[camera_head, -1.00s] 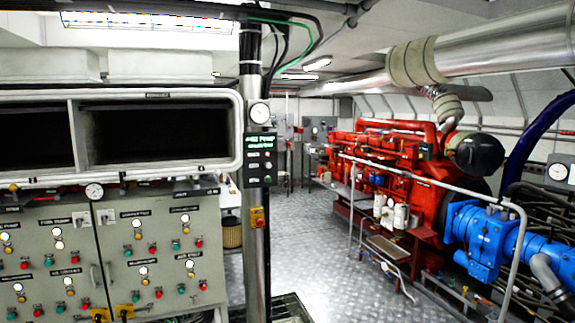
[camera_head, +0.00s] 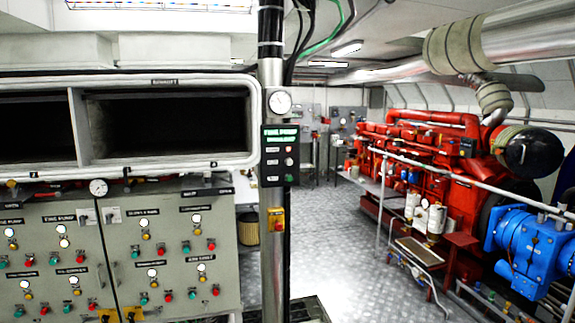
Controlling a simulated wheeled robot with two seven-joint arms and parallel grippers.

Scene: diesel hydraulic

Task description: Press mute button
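A small dark panel with a green header and a few buttons (camera_head: 280,156) is fixed to the vertical metal post in the middle. Its labels are too small to read, so I cannot tell which button is mute. A grey control cabinet (camera_head: 125,255) with rows of red, green, yellow and white buttons and lamps stands at the left. Neither of my grippers is in view.
The metal post (camera_head: 272,265) stands between the cabinet and the open floor. The patterned floor (camera_head: 335,250) is clear in the middle. A red engine (camera_head: 430,160) with a railing and a blue pump (camera_head: 530,250) fill the right side.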

